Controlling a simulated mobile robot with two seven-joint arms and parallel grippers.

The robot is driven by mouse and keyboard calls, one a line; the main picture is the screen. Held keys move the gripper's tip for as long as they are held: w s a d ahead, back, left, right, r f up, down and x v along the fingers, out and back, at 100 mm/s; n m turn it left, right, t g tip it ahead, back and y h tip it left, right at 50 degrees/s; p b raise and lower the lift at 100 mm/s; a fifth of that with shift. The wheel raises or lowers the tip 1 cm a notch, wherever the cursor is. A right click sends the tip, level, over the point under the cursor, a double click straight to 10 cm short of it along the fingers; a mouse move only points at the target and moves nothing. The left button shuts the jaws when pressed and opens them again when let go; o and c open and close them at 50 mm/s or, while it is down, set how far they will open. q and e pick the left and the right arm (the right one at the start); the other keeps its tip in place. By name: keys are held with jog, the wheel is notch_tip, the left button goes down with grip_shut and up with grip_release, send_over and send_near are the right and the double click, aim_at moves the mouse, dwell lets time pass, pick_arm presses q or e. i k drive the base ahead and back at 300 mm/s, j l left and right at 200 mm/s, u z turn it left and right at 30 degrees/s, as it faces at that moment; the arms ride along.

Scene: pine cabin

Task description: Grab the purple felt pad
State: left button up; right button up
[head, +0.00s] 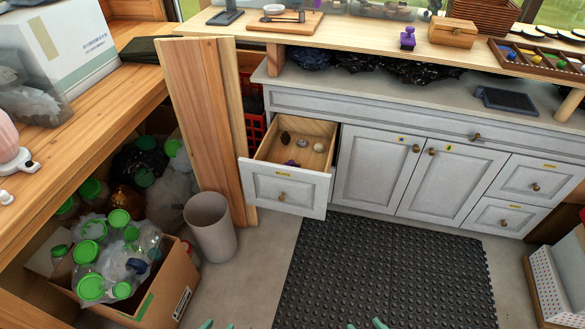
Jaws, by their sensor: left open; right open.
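An open drawer (262,185) stands out from the left of the white cabinet. Inside it, near its front wall, lies a small purple thing (291,163), partly hidden by the drawer front; it may be the felt pad, but it is too small to be sure. Another purple object (408,39), upright and knob-topped, stands on the upper wooden shelf. My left gripper (218,326) and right gripper (365,325) show only as teal fingertips at the bottom edge. Both are open, empty and far from the drawer.
The drawer also holds a dark oval item (285,137) and small pale items. A grey bin (211,226) stands left of the drawer, near a cardboard box (163,290) of green-lidded jars. A black rubber mat (385,270) covers clear floor before the cabinet.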

aim_at(291, 163)
jog(key=i+l+u, duration=0.15)
jog(key=u, duration=0.7)
jog(key=i+l+u, duration=0.25)
jog(key=l, duration=0.15)
jog(key=l+u, duration=0.25)
jog(key=l, duration=0.2)
